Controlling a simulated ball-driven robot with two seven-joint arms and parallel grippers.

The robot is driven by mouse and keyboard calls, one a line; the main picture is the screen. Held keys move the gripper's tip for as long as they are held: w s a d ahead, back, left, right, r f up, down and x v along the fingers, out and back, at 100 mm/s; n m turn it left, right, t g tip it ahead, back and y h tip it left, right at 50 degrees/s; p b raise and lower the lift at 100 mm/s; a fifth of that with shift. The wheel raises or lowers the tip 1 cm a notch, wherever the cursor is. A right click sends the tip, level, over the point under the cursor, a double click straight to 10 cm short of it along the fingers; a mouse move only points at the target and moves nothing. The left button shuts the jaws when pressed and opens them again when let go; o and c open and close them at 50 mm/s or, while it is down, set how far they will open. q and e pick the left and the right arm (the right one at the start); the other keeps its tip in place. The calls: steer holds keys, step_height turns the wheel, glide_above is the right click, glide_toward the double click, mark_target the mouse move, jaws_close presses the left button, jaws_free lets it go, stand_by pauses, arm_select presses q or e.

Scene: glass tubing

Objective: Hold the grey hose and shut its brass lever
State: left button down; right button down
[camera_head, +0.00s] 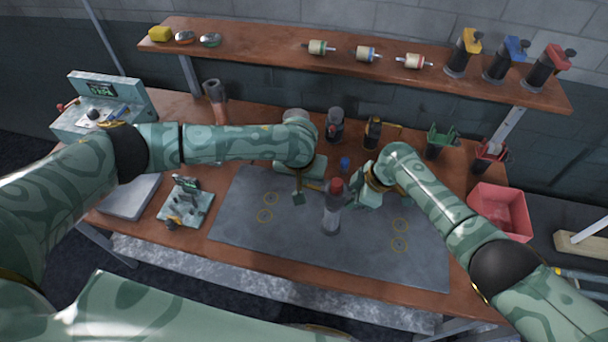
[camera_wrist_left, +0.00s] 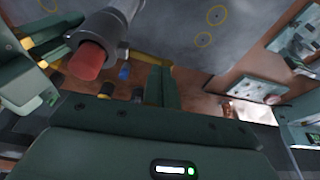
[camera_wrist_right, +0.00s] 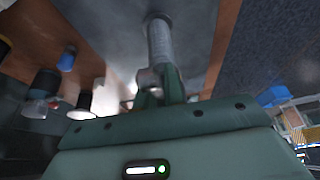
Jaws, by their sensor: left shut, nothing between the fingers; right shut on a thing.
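The grey hose (camera_head: 331,218), a grey cylinder with a red end, stands upright over the dark mat in the head view. My right gripper (camera_head: 350,196) is shut on it from the right. In the right wrist view the grey length of the hose (camera_wrist_right: 160,42) runs away from the closed fingers (camera_wrist_right: 160,80). The red end of the hose (camera_wrist_left: 88,60) shows in the left wrist view. My left gripper (camera_head: 299,198) is shut and empty, to the left of the hose and apart from it. I cannot clearly make out the brass lever.
A dark mat (camera_head: 265,235) with yellow rings covers the table's middle and is mostly clear. A small blue piece (camera_head: 344,163) and dark bottles (camera_head: 335,125) stand behind. A small fixture (camera_head: 185,205) is at left; a red bin (camera_head: 500,212) is at right. A shelf (camera_head: 270,50) runs along the back.

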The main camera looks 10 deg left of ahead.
arm_select(q)
steer(key=shift+a+f, duration=0.1)
steer(key=shift+f, duration=0.05)
step_height(320, 180, down, 10)
steer(key=n+h, duration=0.1)
steer(key=h, duration=0.6)
stand_by(0.9)
steer(key=shift+r, duration=0.35)
stand_by(1.0)
steer(key=shift+w+d+r, duration=0.1)
steer(key=shift+d+r, duration=0.1)
steer(key=shift+r, duration=0.55)
steer(key=s+a+r, duration=0.1)
steer(key=a, duration=0.5)
steer(key=s+a+r, duration=0.2)
steer(key=a, duration=0.5)
steer(key=shift+a+r, duration=0.15)
steer(key=shift+a, duration=0.1)
